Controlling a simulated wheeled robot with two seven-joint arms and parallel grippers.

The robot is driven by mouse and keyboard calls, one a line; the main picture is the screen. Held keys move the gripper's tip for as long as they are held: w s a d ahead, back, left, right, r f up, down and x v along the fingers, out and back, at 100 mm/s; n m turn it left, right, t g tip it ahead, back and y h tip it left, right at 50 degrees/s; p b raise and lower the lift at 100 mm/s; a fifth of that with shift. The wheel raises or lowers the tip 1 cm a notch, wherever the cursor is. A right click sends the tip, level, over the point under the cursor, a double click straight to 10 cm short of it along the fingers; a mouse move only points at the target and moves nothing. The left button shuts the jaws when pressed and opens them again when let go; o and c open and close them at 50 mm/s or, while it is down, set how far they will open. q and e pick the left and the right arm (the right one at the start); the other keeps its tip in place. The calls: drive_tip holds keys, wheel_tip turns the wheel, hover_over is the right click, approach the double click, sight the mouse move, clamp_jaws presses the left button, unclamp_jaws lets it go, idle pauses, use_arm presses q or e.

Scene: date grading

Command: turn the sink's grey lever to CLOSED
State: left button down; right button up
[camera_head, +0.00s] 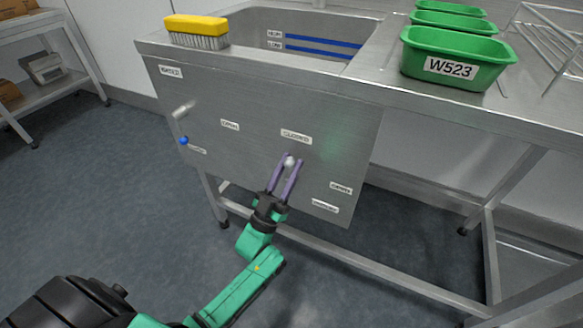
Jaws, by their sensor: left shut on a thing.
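The sink's steel front panel (240,160) faces me, with an OPEN label (230,125) on the left and a CLOSED label (296,136) to its right. A small pale grey rounded knob (289,161), seemingly the end of the grey lever, shows just below the CLOSED label. My left gripper (288,163) reaches up from below, its purple fingers shut on this knob. The rest of the lever is hidden or cannot be made out. My right gripper is not in view.
A pale handle (183,111) and a blue knob (183,141) stick out at the panel's left. The sink basin (300,22) is above. A yellow brush (196,27), several green tubs (455,58) and a wire rack (550,40) stand on the top. Floor below is open between the table legs.

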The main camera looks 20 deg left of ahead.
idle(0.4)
use_arm(q)
drive_tip(key=c, duration=0.7)
unclamp_jaws()
drive_tip(key=shift+a, duration=0.1)
drive_tip(key=shift+o, duration=0.2)
drive_tip(key=shift+f, duration=0.1)
drive_tip(key=shift+s+f, duration=0.2)
drive_tip(key=b+v, duration=0.1)
drive_tip(key=v, duration=1.3)
drive_tip(key=shift+b, duration=0.35)
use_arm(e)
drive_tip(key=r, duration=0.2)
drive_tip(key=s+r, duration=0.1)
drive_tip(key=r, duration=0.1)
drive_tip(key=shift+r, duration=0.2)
